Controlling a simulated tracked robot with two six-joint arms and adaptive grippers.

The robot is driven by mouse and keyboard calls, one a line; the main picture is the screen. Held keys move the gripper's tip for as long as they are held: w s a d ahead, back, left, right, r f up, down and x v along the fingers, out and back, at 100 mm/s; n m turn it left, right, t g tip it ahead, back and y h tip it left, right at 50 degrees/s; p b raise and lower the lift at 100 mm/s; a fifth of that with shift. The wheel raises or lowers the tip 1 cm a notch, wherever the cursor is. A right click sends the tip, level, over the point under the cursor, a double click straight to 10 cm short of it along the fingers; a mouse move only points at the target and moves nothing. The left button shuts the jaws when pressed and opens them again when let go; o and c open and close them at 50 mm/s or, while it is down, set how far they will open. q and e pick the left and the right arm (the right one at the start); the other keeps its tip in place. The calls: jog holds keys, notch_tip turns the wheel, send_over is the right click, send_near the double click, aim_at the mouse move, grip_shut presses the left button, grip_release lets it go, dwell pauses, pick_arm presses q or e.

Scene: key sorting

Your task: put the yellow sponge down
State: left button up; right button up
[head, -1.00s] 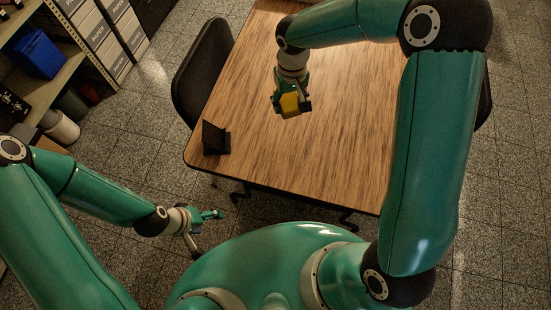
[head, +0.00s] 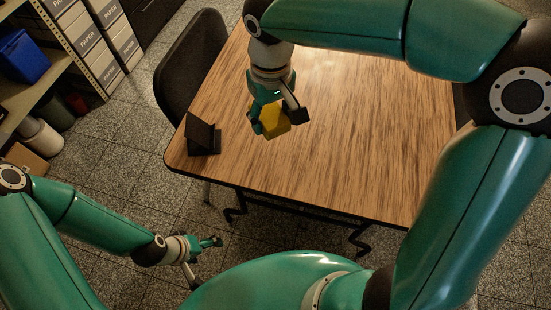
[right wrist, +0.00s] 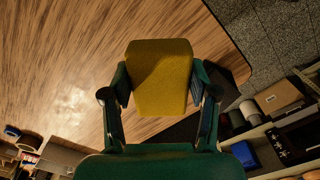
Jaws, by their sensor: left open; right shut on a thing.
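The yellow sponge (head: 272,121) is held in my right gripper (head: 279,119) over the left part of the wooden table (head: 340,150). In the right wrist view the sponge (right wrist: 160,78) sits between the two fingers of the right gripper (right wrist: 160,95), with the table top (right wrist: 60,75) behind it. Its height above the table is hard to tell. My left gripper (head: 205,243) is open and empty, low over the floor in front of the table's left side.
A black stand-like object (head: 203,137) is on the table's left edge, close to the sponge. A black chair (head: 190,65) stands at the table's left side. Shelves with a blue bin (head: 22,57) and paper boxes (head: 85,40) are further left. The table's middle is clear.

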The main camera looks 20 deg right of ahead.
aim_at(273, 163)
notch_tip(273, 163, down, 17)
jog(key=shift+r+b, duration=0.1)
jog(key=shift+b, duration=0.55)
jog(key=o, duration=1)
jog(key=shift+r, duration=0.15)
notch_tip(273, 163, up, 12)
jog(key=shift+f+p, duration=0.1)
jog(key=shift+p, duration=0.45)
